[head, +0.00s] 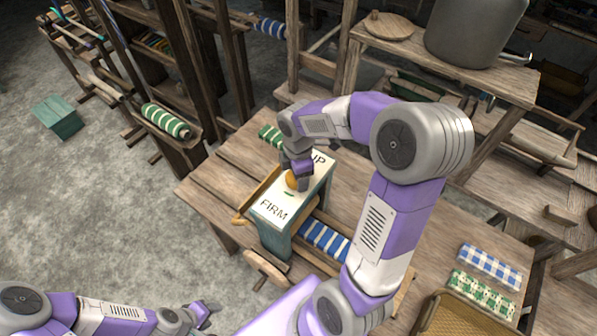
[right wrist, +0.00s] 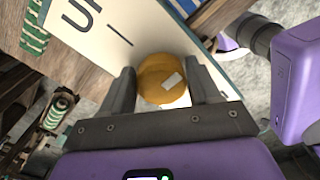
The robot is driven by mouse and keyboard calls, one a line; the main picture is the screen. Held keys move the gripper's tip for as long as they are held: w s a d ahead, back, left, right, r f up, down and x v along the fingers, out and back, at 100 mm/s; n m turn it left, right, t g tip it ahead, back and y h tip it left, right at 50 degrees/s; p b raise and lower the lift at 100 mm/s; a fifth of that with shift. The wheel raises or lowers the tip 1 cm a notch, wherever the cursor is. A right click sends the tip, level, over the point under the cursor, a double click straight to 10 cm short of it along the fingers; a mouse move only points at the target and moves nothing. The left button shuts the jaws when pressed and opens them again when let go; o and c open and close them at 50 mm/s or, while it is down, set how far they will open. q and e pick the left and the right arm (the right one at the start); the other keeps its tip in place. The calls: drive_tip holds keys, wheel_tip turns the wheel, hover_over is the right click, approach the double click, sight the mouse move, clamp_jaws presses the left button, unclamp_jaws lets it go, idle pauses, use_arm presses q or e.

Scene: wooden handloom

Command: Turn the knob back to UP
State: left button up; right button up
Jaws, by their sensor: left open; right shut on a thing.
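The round yellow-orange knob (head: 290,182) sits on the pale top panel (head: 272,198) of a teal box on the wooden table. The panel reads UP at its far end and FIRM at its near end. My right gripper (head: 297,177) reaches down from above and is shut on the knob. In the right wrist view the knob (right wrist: 157,88) lies between the two grey fingers, with a small white mark on its top. A small green mark shows on the panel between knob and FIRM. My left gripper (head: 203,312) is open and empty at the lower left, away from the box.
A blue-and-white striped roll (head: 325,241) lies right beside the box. Folded checked cloth (head: 491,266) and green patterned cloth (head: 482,294) lie at the table's right, near a woven basket (head: 455,318). Loom frames stand behind. The grey floor at left is mostly open.

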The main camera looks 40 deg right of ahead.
drive_tip(key=n+p, duration=0.1)
drive_tip(key=n, duration=0.3)
drive_tip(key=shift+w+r+n+p, duration=0.1)
drive_tip(key=shift+w+n+p, duration=0.1)
drive_tip(key=shift+n+p, duration=0.15)
drive_tip(key=n+p, duration=0.2)
drive_tip(key=n, duration=0.1)
drive_tip(key=shift+w+n, duration=0.1)
drive_tip(key=shift+n, duration=0.25)
drive_tip(key=n+p, duration=0.4)
drive_tip(key=n, duration=0.2)
drive_tip(key=shift+w+a+p, duration=0.1)
drive_tip(key=shift+w+p, duration=0.05)
drive_tip(key=shift+p, duration=0.15)
drive_tip(key=shift+a+n+p, duration=0.1)
drive_tip(key=shift+n+p, duration=0.85)
drive_tip(key=shift+n, duration=0.75)
drive_tip(key=o, duration=1)
drive_tip(key=shift+c, duration=0.2)
wheel_tip(320, 180, up, 7)
drive_tip(key=shift+r, duration=0.2)
